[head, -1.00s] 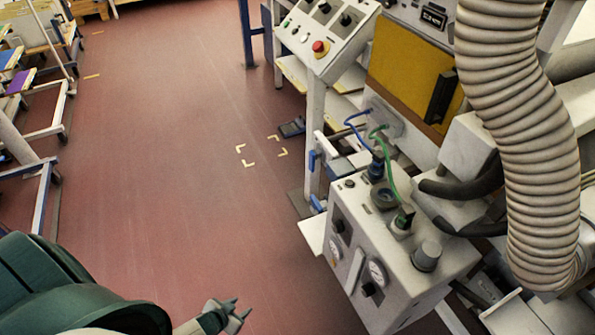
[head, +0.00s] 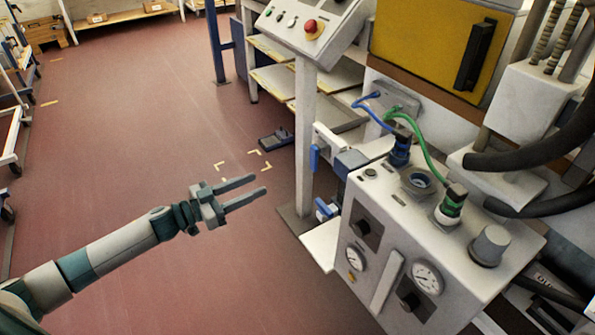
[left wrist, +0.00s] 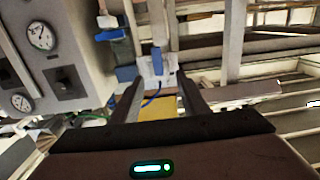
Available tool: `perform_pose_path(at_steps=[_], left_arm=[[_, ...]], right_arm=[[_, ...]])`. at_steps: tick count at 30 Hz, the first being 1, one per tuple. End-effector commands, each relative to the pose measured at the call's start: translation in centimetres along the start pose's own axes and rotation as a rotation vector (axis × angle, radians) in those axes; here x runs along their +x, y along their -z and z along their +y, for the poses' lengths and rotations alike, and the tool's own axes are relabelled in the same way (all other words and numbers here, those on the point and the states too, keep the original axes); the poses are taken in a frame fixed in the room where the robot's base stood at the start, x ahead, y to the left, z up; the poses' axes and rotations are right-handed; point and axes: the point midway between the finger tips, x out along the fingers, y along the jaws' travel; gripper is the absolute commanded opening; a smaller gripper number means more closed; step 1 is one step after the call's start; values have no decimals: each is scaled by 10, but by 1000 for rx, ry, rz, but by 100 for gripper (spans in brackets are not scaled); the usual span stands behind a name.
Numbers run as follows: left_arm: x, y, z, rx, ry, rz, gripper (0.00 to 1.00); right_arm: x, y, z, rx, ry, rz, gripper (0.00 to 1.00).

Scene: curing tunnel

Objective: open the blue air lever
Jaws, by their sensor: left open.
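Two blue handles show at the left side of the white control box (head: 400,225) in the head view. The upper blue handle (head: 314,157) hangs at a white bracket; the lower blue handle (head: 325,209) sits by the white shelf plate. I cannot tell for certain which is the air lever. My left gripper (head: 262,186) is open and empty, left of both handles and apart from them, with its fingers pointing right. In the left wrist view, a blue handle (left wrist: 157,58) shows ahead between the open fingers, and another blue handle (left wrist: 111,35) shows up and left. My right gripper is out of view.
Gauges (head: 428,277) and knobs are on the box front; blue and green hoses (head: 430,157) rise from its top. A white post (head: 306,140) stands just beyond the gripper. A console with a red button (head: 312,28) is behind. The red floor at left is clear.

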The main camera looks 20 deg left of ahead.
Motion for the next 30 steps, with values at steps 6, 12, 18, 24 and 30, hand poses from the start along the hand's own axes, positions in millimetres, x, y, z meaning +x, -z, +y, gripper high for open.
perform_pose_path(at_steps=[6, 12, 18, 24, 30], left_arm=[[1, 8, 6, 0, -29, 11, 41], [1, 8, 6, 0, -27, 10, 41], [5, 8, 6, 1, -27, 11, 41], [19, 8, 6, 0, -25, 12, 41], [45, 9, 6, 0, -26, 14, 41]], right_arm=[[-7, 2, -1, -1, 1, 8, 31], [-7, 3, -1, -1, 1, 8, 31], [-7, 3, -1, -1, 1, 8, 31], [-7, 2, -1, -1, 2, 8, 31], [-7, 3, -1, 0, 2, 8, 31]])
